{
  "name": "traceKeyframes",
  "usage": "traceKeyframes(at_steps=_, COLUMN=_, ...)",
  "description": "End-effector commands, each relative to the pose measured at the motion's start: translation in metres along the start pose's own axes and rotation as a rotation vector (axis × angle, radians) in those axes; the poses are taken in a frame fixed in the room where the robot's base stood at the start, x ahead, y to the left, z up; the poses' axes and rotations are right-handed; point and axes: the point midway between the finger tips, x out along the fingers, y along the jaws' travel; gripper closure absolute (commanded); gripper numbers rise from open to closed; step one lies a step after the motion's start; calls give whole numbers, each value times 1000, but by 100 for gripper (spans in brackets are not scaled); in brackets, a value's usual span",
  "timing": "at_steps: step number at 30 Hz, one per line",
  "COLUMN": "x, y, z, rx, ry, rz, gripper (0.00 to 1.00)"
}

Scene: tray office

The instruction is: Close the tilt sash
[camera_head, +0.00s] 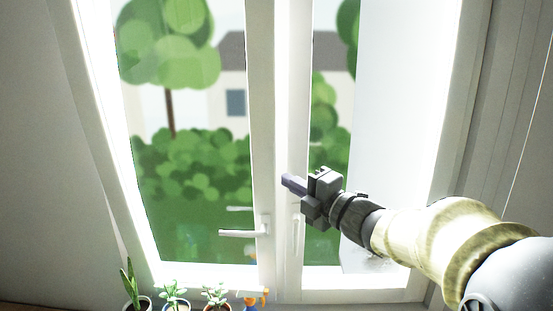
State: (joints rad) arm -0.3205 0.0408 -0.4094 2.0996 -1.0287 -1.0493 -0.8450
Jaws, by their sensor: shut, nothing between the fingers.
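The white window has a left sash (258,130) and a right sash (297,130), side by side with their stiles meeting near the middle. The left sash has a white handle (243,233) lying horizontal, pointing left. The right sash has a handle (297,237) hanging vertical. From this single view I cannot tell for certain how far either sash is tilted. My gripper (288,181) reaches in from the lower right, shut and empty. Its purple fingertips are in front of the right sash's left stile, above the vertical handle; I cannot tell whether they touch it.
Several potted plants (174,292) stand along the bottom at the left. An orange and blue spray bottle (251,298) stands below the left sash. A pale flat panel (398,120) covers much of the right opening. A grey curtain or pleated wall (510,110) is at the right.

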Motion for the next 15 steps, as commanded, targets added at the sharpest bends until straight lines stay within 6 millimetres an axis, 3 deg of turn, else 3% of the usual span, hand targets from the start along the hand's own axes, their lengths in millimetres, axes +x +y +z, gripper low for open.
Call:
traceKeyframes(at_steps=9, x=56, y=3, z=1, rx=1, ry=2, rz=-3, gripper=100)
traceKeyframes(at_steps=15, x=71, y=4, z=20, rx=0, ry=-2, rz=-2, gripper=100)
